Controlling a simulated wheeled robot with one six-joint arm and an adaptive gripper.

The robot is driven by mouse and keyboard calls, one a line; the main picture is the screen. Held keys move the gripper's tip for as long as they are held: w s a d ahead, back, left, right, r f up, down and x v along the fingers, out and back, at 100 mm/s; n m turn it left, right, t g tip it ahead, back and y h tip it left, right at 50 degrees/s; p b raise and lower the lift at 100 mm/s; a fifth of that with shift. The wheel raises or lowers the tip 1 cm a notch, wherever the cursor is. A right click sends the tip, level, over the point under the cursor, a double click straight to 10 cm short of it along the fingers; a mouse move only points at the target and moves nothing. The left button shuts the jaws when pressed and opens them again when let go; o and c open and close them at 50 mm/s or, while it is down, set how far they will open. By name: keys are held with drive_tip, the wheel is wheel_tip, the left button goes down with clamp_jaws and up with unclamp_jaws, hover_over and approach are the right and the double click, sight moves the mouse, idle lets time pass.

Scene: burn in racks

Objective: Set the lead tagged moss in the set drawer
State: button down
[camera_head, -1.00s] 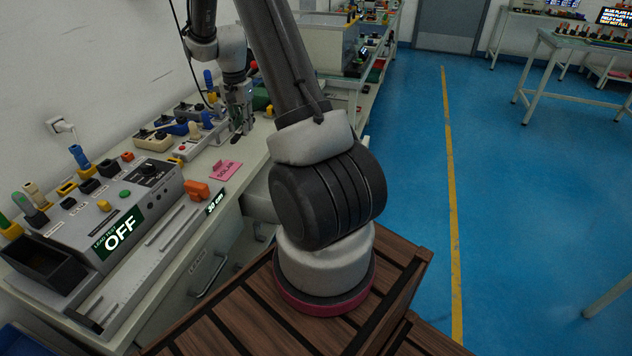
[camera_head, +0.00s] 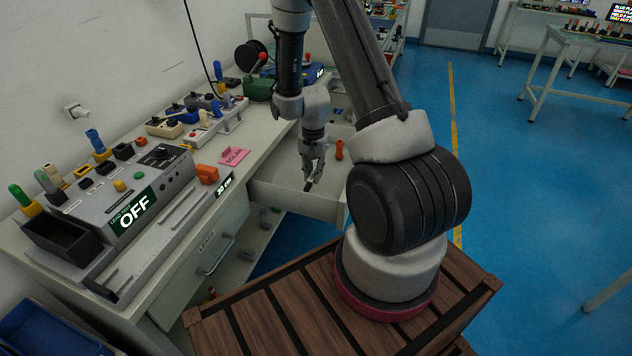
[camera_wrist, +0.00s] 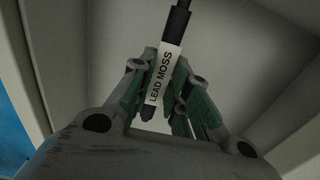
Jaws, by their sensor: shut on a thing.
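My gripper (camera_head: 314,172) is over the open drawer (camera_head: 283,199), pointing down into it. In the wrist view my gripper (camera_wrist: 168,100) is shut on a black lead with a white tag reading LEAD MOSS (camera_wrist: 161,80). In the head view the lead (camera_head: 309,186) shows only as a small dark tip below the fingers. The drawer's pale interior (camera_wrist: 225,40) fills most of the wrist view; I cannot tell whether the lead touches its floor. An orange item (camera_head: 339,150) stands at the drawer's right side.
A second drawer, labelled LEADS (camera_head: 215,250), is shut to the left. On the bench are a lead tester reading OFF (camera_head: 135,210), a pink SOLAR note (camera_head: 233,156) and an orange block (camera_head: 207,174). A green-based reel (camera_head: 258,85) stands farther back.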

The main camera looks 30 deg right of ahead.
sight(313, 190)
drive_tip(key=shift+f, duration=2.4)
drive_tip(key=c, duration=1.4)
unclamp_jaws()
drive_tip(key=shift+f, duration=0.1)
drive_tip(key=shift+o, duration=0.2)
